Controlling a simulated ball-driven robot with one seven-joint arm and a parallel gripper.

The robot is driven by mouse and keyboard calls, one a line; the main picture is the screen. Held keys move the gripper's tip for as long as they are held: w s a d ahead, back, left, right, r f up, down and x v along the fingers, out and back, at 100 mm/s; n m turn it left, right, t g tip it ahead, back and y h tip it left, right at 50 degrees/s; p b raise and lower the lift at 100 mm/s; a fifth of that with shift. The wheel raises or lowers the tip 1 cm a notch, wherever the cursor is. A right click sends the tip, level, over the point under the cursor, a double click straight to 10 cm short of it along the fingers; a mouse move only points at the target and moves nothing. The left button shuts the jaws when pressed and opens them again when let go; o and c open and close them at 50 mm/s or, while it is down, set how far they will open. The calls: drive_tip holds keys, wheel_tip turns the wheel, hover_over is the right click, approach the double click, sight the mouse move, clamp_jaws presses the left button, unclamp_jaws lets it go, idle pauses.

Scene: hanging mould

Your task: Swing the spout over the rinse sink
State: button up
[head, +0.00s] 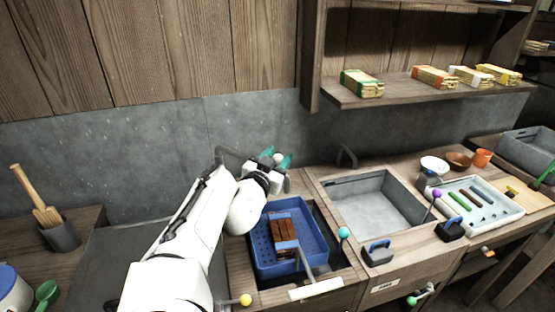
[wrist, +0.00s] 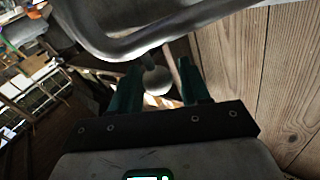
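A grey metal spout (head: 236,156) runs along the back wall behind the left basin, partly hidden by my arm. In the wrist view its curved pipe (wrist: 150,38) crosses the top, with a pale round knob (wrist: 157,80) on a short stem. The knob also shows in the head view (head: 279,158). My gripper (wrist: 160,85) has its teal fingers apart, one on each side of the knob. The knob looks closer to the left finger; contact is unclear. An empty grey sink (head: 378,205) lies to the right. No label shows which basin is the rinse sink.
A blue perforated basket (head: 262,262) holding a brown block (head: 284,234) sits in the left basin. A small bent pipe (head: 346,156) stands behind the grey sink. A shelf (head: 400,92) with several wrapped blocks overhangs the right. A tray (head: 478,203) lies farther right.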

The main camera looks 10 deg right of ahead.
drive_tip(key=shift+o, duration=0.6)
drive_tip(key=shift+f, duration=0.1)
drive_tip(key=shift+s+a, duration=0.15)
drive_tip(key=shift+s, duration=0.1)
drive_tip(key=b+v, duration=0.1)
drive_tip(key=v, duration=0.9)
drive_tip(key=shift+b, duration=0.35)
drive_tip(key=shift+a, duration=0.1)
